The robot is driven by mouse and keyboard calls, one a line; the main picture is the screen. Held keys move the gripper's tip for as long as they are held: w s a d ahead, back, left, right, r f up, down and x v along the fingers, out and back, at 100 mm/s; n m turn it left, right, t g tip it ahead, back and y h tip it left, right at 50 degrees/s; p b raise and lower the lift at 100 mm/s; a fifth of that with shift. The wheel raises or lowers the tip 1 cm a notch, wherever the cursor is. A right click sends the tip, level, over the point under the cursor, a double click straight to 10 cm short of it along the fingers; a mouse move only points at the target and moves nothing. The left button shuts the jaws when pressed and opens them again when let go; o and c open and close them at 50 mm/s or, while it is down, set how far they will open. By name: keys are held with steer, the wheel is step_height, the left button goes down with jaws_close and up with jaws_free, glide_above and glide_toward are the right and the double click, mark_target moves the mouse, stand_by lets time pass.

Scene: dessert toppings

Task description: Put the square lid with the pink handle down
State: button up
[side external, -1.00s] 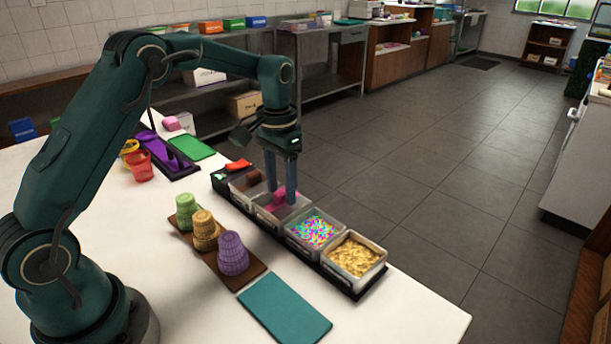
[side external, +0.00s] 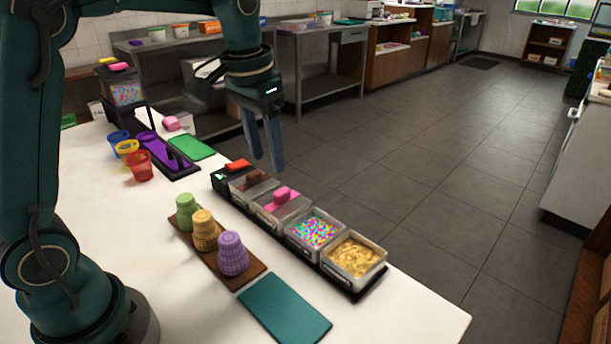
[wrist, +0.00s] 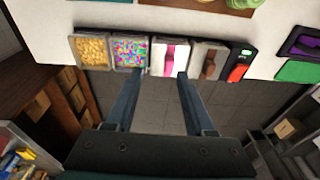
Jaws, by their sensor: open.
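The square lid with the pink handle (side external: 283,194) lies on one of the topping bins in the row, and looks flat there. In the wrist view the lid (wrist: 158,57) shows as a pale square with a pink bar across its middle. My gripper (side external: 265,168) is open and empty. It is above and to the left of the lid, apart from it. In the wrist view my fingertips (wrist: 161,74) are spread, with nothing between them.
A bin with a brown-handled lid (side external: 252,178) is on one side; bins of sprinkles (side external: 313,230) and golden flakes (side external: 354,256) are on the other. Stacked cones (side external: 204,230) and a teal mat (side external: 284,308) are nearby. Cups (side external: 140,168) stand farther left.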

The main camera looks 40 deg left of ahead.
steer(key=s+d+t, duration=0.3)
steer(key=s, duration=1.1)
steer(key=shift+s+d+f+t, duration=0.25)
steer(key=shift+s+d+t, duration=0.05)
steer(key=shift+d+t, duration=0.1)
steer(key=o, duration=0.4)
steer(key=shift+s+d+f, duration=0.1)
steer(key=shift+s+f, duration=0.25)
steer(key=shift+s, duration=0.05)
steer(key=shift+s, duration=0.1)
